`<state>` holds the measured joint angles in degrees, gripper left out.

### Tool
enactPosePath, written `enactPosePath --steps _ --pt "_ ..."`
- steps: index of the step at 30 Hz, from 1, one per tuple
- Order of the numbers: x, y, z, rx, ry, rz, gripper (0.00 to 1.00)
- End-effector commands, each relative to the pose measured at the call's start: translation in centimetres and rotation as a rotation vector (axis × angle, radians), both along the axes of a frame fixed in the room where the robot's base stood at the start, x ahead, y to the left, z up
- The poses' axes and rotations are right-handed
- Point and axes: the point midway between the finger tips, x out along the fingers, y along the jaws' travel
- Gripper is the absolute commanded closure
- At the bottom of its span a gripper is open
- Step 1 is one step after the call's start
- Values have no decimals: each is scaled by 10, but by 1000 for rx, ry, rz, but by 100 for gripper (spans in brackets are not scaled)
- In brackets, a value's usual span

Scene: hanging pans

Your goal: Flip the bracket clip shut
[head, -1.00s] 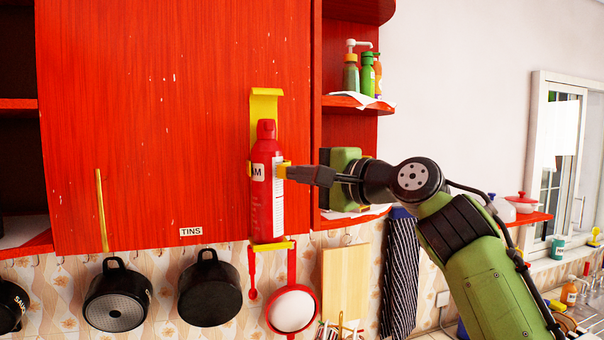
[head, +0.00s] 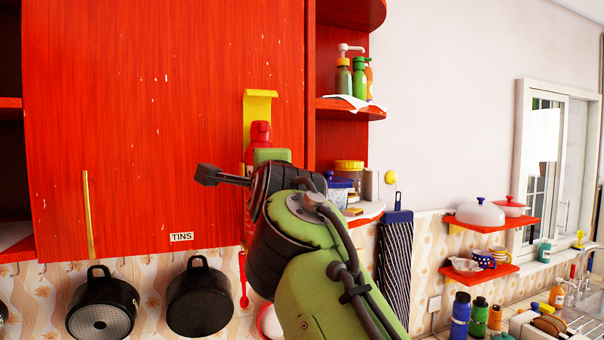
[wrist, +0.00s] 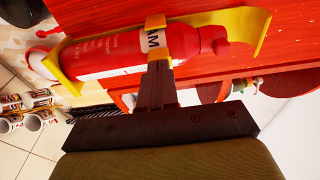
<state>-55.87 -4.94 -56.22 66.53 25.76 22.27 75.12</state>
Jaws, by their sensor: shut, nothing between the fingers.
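The yellow bracket (head: 260,106) is fixed on the red cabinet door and holds a red canister (head: 260,132). My arm hides most of the canister and the clip in the head view. In the wrist view the canister (wrist: 110,57) lies sideways in the bracket (wrist: 252,32). The yellow clip (wrist: 155,22) shows as bits at the canister's middle, on either side of a white label with dark letters. I cannot tell whether it is fully closed. My gripper (head: 207,174) is shut and empty, pointing left across the canister's front. In the wrist view its tips (wrist: 157,68) are right by the clip's lower bit; contact is unclear.
Dark pans (head: 201,297) hang below the cabinet. A shelf with bottles (head: 360,78) and a lower shelf with jars (head: 349,172) stand right of the bracket, the lower one close to my arm.

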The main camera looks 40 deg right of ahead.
Motion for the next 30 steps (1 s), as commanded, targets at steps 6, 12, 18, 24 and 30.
enactPosePath --steps 6,12,18,24,30 --pt "3 3 1 0 -1 -40 100" --pt "4 4 0 0 -1 -43 100" --pt "4 4 0 1 0 -42 100" --pt "-5 9 -2 -2 -6 -43 100" --pt "-38 25 -7 0 -10 -43 100"
